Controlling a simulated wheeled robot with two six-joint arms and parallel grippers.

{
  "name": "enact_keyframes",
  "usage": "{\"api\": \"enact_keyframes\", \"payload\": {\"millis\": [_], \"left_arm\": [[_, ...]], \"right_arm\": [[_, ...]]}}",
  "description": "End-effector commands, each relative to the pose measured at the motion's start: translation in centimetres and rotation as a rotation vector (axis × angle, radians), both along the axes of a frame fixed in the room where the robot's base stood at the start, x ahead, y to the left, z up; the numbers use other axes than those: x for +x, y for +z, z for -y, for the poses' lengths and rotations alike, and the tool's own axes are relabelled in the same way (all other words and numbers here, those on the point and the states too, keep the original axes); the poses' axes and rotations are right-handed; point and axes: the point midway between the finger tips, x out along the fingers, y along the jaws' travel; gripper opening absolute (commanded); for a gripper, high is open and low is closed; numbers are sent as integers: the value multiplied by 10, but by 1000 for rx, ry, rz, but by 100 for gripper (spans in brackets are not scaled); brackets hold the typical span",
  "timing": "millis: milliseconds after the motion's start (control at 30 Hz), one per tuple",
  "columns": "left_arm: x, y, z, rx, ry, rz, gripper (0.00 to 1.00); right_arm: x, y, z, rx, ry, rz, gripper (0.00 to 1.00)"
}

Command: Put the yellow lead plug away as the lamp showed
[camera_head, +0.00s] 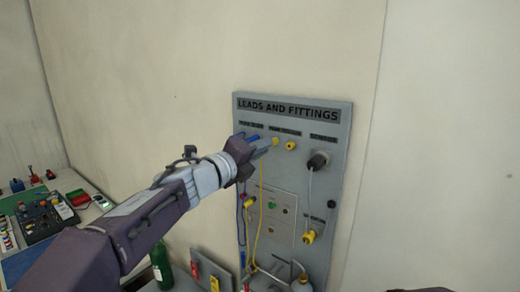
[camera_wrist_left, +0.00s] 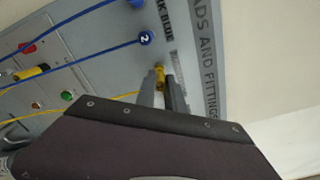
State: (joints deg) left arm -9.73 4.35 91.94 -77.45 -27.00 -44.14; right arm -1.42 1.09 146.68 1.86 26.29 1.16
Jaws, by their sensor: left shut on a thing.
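The grey panel (camera_head: 343,120) headed "LEADS AND FITTINGS" stands upright against the wall. My left gripper (camera_head: 268,144) is at its upper part, shut on the yellow lead plug (camera_head: 276,141). In the left wrist view the plug (camera_wrist_left: 160,74) shows between the fingertips (camera_wrist_left: 162,86), close to the panel face; whether it is seated in a socket I cannot tell. Its yellow lead (camera_head: 260,205) hangs down the panel. A small lamp plate (camera_head: 270,225) below has a green lamp (camera_head: 284,210) and a red one (camera_head: 271,205); I cannot tell if either is lit. My right gripper is out of view.
A second yellow fitting (camera_head: 291,146) is just right of the plug. A black fitting (camera_head: 318,160) with a pale tube and a lower yellow fitting (camera_head: 310,237) are at right. A cluttered bench (camera_head: 75,183) is far left.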

Motion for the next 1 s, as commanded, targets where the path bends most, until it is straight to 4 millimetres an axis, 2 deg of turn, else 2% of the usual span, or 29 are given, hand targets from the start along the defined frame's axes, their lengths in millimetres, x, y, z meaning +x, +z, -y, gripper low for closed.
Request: {"api": "enact_keyframes", "payload": {"millis": [767,800,900,1000], "left_arm": [[12,1,10,-1,-1,1,0],[13,1,10,-1,-1,1,16],[12,0,10,-1,-1,1,39],[12,0,9,-1,-1,1,39]], "right_arm": [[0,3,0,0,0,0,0],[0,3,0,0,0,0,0],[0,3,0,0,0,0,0],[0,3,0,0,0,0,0]]}}
